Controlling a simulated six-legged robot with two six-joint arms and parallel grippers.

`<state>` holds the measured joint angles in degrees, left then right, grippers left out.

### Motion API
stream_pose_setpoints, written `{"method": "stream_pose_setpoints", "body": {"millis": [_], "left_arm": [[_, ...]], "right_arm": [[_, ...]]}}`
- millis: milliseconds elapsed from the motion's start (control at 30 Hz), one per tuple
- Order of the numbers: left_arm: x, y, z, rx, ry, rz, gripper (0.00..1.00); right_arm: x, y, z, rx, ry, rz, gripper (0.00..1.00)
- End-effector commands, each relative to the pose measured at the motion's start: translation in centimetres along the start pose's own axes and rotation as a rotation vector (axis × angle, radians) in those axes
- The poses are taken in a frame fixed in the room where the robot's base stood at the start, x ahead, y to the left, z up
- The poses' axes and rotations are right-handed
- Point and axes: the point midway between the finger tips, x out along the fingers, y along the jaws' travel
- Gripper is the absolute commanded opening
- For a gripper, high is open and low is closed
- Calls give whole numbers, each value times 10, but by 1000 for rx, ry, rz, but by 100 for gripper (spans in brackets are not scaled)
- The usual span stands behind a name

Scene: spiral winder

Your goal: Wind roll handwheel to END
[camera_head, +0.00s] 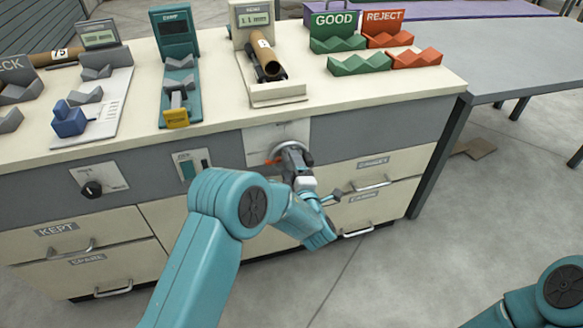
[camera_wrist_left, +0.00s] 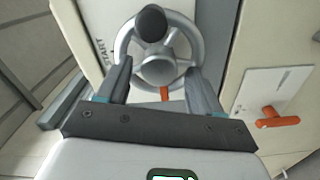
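The roll handwheel (camera_wrist_left: 184,30) is a grey metal wheel with a dark knob (camera_wrist_left: 152,24) on its rim and a round hub (camera_wrist_left: 158,68). An orange pointer (camera_wrist_left: 164,94) shows below the hub, and a START label (camera_wrist_left: 101,47) is left of the wheel. In the head view the wheel's white plate (camera_head: 262,134) is on the bench front; the wheel is mostly hidden by my left gripper (camera_head: 293,158). My left gripper (camera_wrist_left: 158,85) is open, its fingers apart on either side of the hub. I cannot tell whether they touch the rim. My right gripper is out of view.
A brown tube (camera_head: 266,60) rests in a stand with a display. Green GOOD (camera_head: 336,37) and red REJECT (camera_head: 384,28) racks stand right of it. Drawers (camera_head: 372,182) with handles lie below the wheel. A white plate with an orange lever (camera_wrist_left: 277,118) is beside my left gripper.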

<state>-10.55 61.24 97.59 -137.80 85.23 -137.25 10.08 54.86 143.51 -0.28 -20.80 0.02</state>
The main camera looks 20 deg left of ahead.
Motion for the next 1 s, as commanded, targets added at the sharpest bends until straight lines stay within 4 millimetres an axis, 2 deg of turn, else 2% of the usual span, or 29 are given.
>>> {"method": "stream_pose_setpoints", "body": {"millis": [200, 333, 700, 900, 1000], "left_arm": [[-2, 1, 0, -1, 0, 2, 66], [-17, 2, 1, -1, -3, 2, 66], [-112, 2, 1, 3, -6, 2, 66], [-149, 1, 1, 0, -3, 1, 66], [-159, 1, 0, 1, -1, 1, 66]], "right_arm": [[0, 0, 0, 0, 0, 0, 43], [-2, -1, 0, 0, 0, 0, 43], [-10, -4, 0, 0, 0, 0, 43], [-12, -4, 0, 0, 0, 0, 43], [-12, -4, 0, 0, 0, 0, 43]]}}
